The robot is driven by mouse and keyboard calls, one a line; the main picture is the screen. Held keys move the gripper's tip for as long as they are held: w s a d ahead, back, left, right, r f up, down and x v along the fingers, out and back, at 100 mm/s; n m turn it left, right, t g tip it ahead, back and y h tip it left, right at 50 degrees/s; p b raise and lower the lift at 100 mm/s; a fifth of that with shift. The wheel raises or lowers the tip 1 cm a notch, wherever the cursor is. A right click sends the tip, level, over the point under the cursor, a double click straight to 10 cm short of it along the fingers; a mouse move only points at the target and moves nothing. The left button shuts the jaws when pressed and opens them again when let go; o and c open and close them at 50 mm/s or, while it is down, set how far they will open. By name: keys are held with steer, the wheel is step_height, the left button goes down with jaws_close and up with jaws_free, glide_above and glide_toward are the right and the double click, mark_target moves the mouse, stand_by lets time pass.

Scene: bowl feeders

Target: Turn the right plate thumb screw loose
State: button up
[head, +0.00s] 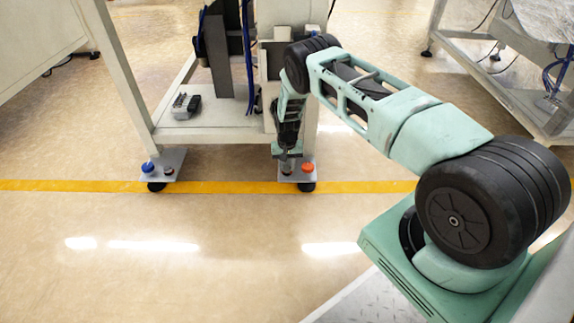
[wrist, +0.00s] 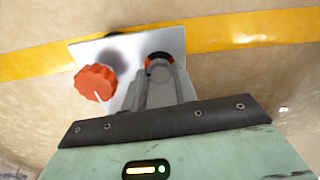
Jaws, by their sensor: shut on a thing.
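The right foot plate (head: 296,179) is a flat grey metal plate at the foot of the machine frame's right leg. It also shows in the wrist view (wrist: 119,47). An orange-red knob (head: 307,168) stands on its right side in the head view and on the left in the wrist view (wrist: 95,82). My gripper (head: 287,159) points down at the plate's other fastener. In the wrist view its fingers are shut on the thumb screw (wrist: 160,70), a round grey top with dark and orange-red edges showing around it. The fingers hide much of the screw.
The left foot plate (head: 178,158) carries a blue knob (head: 148,167) and a darker brown one (head: 169,171). The frame legs and a lower shelf (head: 215,126) stand close behind my gripper. The floor in front of the yellow line (head: 230,187) is clear.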

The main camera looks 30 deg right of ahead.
mark_target(287, 168)
steer(key=o, duration=1)
steer(key=shift+c, duration=0.2)
step_height(287, 168, up, 8)
steer(key=p, duration=0.4)
steer(key=shift+f, duration=0.2)
